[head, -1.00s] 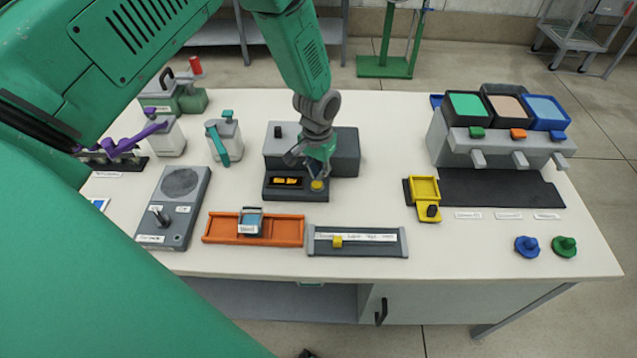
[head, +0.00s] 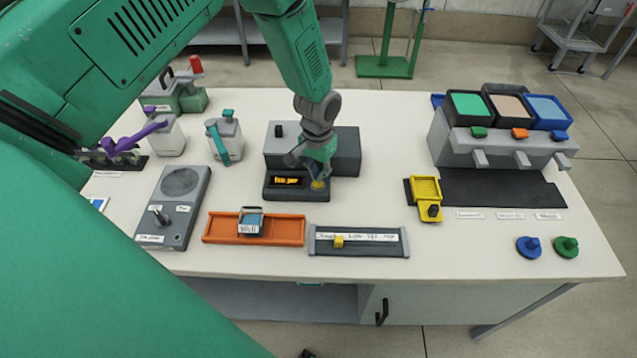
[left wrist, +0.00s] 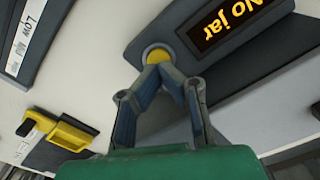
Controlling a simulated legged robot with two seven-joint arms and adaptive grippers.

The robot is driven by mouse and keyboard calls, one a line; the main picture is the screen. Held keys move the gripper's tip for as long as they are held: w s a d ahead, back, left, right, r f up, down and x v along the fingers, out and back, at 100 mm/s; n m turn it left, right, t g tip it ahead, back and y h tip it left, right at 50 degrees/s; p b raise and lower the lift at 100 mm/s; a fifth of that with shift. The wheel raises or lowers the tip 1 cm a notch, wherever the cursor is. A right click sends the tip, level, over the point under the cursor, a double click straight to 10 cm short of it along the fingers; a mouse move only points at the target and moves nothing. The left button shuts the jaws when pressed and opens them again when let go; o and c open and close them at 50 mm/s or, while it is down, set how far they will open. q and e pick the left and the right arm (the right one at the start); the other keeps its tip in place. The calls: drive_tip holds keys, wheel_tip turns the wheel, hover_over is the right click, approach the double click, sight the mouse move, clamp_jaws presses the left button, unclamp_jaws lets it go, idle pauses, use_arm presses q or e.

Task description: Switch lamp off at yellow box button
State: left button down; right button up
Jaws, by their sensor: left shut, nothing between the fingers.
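A round yellow button (head: 318,185) sits on the front of a dark grey box (head: 290,192), right of a small lit display (head: 286,181) with orange text. In the left wrist view the display (left wrist: 228,22) reads "No jar". My left gripper (head: 317,177) points down at the button. In the left wrist view its shut, empty fingertips (left wrist: 158,68) meet at the edge of the yellow button (left wrist: 157,53) and seem to touch it; they hide part of it. I cannot make out a separate lamp. My right gripper is not in view.
An orange tray (head: 282,232) and a slider panel (head: 375,249) with a yellow knob lie in front. A yellow holder (head: 424,188) is to the right, near a three-bin dispenser (head: 470,147). The table between box and holder is clear.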

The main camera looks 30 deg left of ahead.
sight(318, 184)
use_arm(q)
drive_tip(key=shift+a+f, duration=0.1)
drive_tip(key=shift+f, duration=0.05)
drive_tip(key=shift+d+f, duration=0.2)
drive_tip(key=shift+a+f+b, duration=0.1)
drive_tip(key=shift+f+b, duration=0.6)
idle(0.7)
drive_tip(key=shift+r+p, duration=2.75)
drive_tip(key=shift+r, duration=0.85)
drive_tip(key=shift+f, duration=0.1)
drive_tip(key=shift+s, duration=0.15)
